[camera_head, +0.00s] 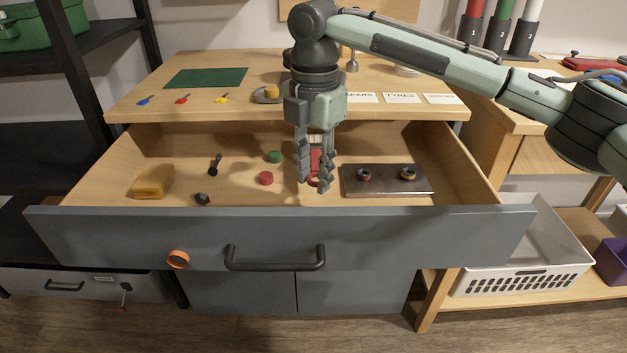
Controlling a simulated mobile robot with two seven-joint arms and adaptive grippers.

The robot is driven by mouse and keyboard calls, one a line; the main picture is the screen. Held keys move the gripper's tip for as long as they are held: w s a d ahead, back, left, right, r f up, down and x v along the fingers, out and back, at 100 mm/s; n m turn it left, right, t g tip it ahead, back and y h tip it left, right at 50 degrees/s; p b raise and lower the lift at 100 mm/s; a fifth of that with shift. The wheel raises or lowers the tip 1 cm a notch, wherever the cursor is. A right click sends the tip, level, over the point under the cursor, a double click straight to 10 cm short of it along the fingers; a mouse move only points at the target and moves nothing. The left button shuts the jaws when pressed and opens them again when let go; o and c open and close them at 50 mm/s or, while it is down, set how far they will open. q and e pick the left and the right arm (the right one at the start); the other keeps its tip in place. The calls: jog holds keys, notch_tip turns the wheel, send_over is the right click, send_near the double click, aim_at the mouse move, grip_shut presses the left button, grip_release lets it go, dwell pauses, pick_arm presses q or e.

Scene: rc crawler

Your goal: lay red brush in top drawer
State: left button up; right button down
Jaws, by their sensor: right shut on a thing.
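The top drawer (95,228) is pulled wide open below the worktop, with a grey front and a wooden inside. My right gripper (315,185) points down into the drawer, right of its middle. It is shut on a red thing, which I take for the red brush (316,160). The fingers hide much of it, and its bristles cannot be made out. Whether it touches the drawer floor is hard to tell. My left gripper is out of view.
The drawer holds a yellow cloth (153,181), a red disc (265,178), a green disc (274,157), small dark parts and a metal plate (387,188) with two rings. A white basket (530,270) stands at lower right. The drawer's middle left has free room.

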jog(key=shift+f, duration=1.1)
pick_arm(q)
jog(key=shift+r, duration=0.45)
